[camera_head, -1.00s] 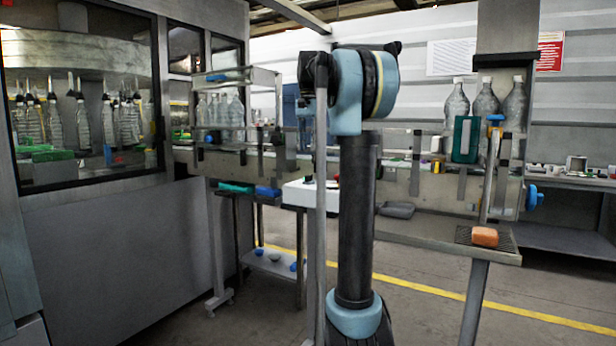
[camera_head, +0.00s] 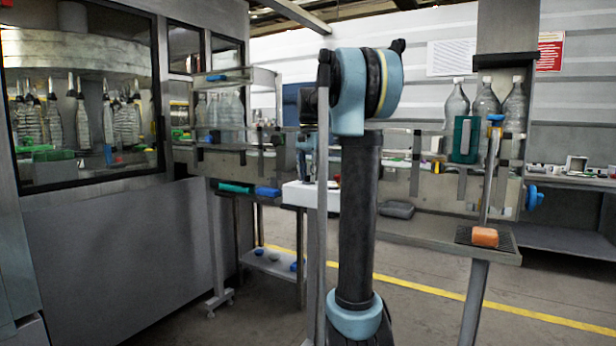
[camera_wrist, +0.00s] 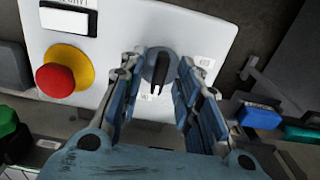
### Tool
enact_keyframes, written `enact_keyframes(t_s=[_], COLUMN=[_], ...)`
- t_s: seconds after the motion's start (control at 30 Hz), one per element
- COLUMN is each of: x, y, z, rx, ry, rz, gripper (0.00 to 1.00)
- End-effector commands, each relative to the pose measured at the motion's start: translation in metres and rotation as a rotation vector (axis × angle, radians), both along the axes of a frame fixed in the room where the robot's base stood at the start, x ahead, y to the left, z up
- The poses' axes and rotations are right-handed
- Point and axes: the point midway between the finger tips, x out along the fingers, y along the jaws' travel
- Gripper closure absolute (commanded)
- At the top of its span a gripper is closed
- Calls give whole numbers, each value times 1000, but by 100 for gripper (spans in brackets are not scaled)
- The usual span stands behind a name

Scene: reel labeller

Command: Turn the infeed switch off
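The infeed switch appears to be the dark rotary knob (camera_wrist: 158,68) on a white panel (camera_wrist: 205,35) in the wrist view. My gripper (camera_wrist: 159,72) is open, with one finger on each side of the knob. Whether the fingers touch it I cannot tell. In the head view the white control box (camera_head: 297,194) shows behind my arm, and the knob is hidden there.
A red stop button (camera_wrist: 60,72) on a yellow ring sits left of the knob. A blue block (camera_wrist: 258,116) lies at the right. In the head view, bottles (camera_head: 486,102) stand on the conveyor, and an orange block (camera_head: 485,237) rests on a side shelf.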

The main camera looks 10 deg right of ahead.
Motion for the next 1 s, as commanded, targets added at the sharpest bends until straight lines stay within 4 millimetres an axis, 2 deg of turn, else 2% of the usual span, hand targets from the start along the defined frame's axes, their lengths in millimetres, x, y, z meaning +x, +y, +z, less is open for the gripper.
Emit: enact_keyframes(t_s=[0.13, 0.27, 0.67, 1.0], x=[0, 0, 0, 1], y=[0, 0, 0, 1], z=[0, 0, 0, 1], rx=[0, 0, 1, 2], ry=[0, 0, -1, -1], rz=[0, 0, 25, 218], gripper=[71, 100, 100, 100])
